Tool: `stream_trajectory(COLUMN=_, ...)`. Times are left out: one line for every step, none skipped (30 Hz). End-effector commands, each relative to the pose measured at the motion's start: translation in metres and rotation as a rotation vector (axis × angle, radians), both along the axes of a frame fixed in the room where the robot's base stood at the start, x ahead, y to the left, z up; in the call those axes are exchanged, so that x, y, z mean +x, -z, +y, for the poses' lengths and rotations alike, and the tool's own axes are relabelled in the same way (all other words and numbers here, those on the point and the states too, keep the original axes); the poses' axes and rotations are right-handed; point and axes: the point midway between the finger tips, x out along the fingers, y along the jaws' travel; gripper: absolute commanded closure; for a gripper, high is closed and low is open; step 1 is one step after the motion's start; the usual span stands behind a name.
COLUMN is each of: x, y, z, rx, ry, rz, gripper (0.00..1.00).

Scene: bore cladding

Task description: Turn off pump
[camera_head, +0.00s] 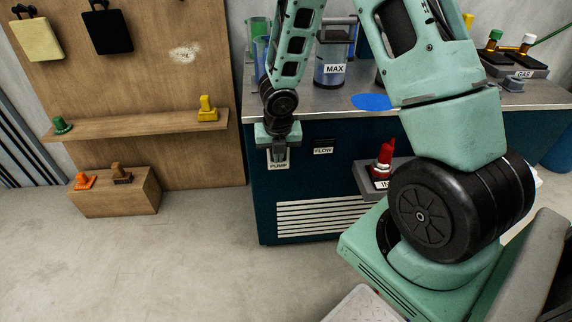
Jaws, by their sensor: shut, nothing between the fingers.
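A white label reading PUMP (278,167) is on the dark blue front of the cabinet (300,220), near its left top. My gripper (279,156) points down right in front of this spot, just above the label in the picture. Its fingers are shut with nothing between them. The pump's switch or button is not visible; my gripper may cover it. I cannot tell whether the fingers touch the panel.
A FLOW label (323,150) sits right of the gripper. A small shelf (362,182) with a red and white valve piece (383,160) juts out further right. A MAX container (334,68) stands on the countertop. A wooden shelf (140,125) is at left. Floor in front is clear.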

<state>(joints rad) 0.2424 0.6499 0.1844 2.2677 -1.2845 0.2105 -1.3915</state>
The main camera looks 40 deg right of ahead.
Motion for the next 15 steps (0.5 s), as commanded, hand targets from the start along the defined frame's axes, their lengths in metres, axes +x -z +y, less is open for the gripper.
stream_trajectory(x=0.002, y=0.000, z=0.000, rx=-0.001, ry=-0.001, rz=-0.003, gripper=1.00)
stream_trajectory(x=0.001, y=0.000, z=0.000, rx=-0.001, ry=0.000, rz=-0.002, gripper=1.00)
stream_trajectory(x=0.001, y=0.000, z=0.000, rx=-0.001, ry=0.000, rz=-0.001, gripper=1.00)
stream_trajectory(x=0.001, y=0.000, z=0.000, rx=-0.001, ry=0.000, rz=-0.001, gripper=1.00)
stream_trajectory(x=0.000, y=0.000, z=0.000, rx=-0.001, ry=0.000, rz=-0.001, gripper=1.00)
stream_trajectory(x=0.000, y=0.000, z=0.000, rx=-0.001, ry=0.000, rz=-0.001, gripper=1.00)
stream_trajectory(x=0.000, y=-0.001, z=0.000, rx=-0.001, ry=0.000, rz=-0.001, gripper=1.00)
stream_trajectory(x=0.000, y=-0.001, z=0.000, rx=0.000, ry=0.000, rz=0.000, gripper=1.00)
stream_trajectory(x=0.000, y=-0.002, z=0.000, rx=0.000, ry=0.000, rz=0.000, gripper=1.00)
stream_trajectory(x=0.000, y=-0.003, z=0.000, rx=0.000, ry=0.000, rz=0.000, gripper=1.00)
stream_trajectory(x=0.000, y=-0.004, z=0.000, rx=0.000, ry=0.000, rz=0.000, gripper=1.00)
stream_trajectory(x=0.000, y=-0.006, z=0.000, rx=0.000, ry=0.000, rz=0.000, gripper=1.00)
stream_trajectory(x=0.000, y=-0.007, z=0.000, rx=0.000, ry=0.000, rz=0.000, gripper=1.00)
stream_trajectory(x=0.000, y=-0.009, z=0.000, rx=0.000, ry=0.000, rz=0.000, gripper=1.00)
stream_trajectory(x=0.000, y=-0.011, z=0.000, rx=0.000, ry=0.000, rz=0.000, gripper=1.00)
